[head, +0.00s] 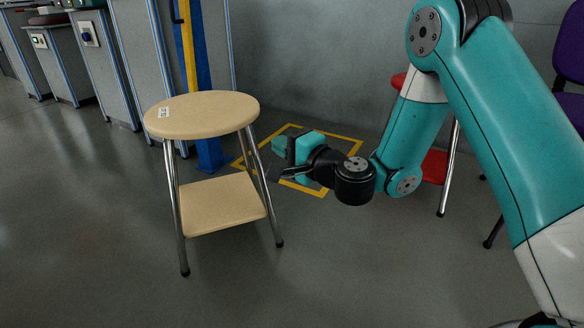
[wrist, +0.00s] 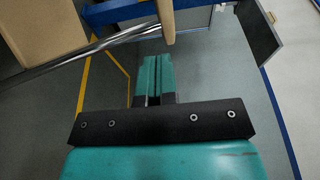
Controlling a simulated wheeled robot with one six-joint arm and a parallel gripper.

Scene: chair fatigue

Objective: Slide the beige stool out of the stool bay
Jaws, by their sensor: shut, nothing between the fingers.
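The beige stool (head: 205,115) stands upright on the floor at left centre in the head view. It has a round seat with a small white label, a square lower shelf (head: 215,203) and chrome legs. The yellow-outlined floor bay (head: 345,152) lies behind and right of it, with its left corner partly behind the stool. My gripper (head: 278,146) is shut and empty, right of the stool's right legs and in front of the bay's middle. In the wrist view, the shut fingers (wrist: 152,72) are close to a chrome leg (wrist: 95,48) and the seat edge (wrist: 166,18); contact cannot be told.
A red stool (head: 434,166) stands behind my arm, partly hidden. A purple chair (head: 570,50) is at the right edge. A blue and yellow post (head: 207,110) and grey cabinets (head: 140,60) stand behind the beige stool. The floor in front and left is clear.

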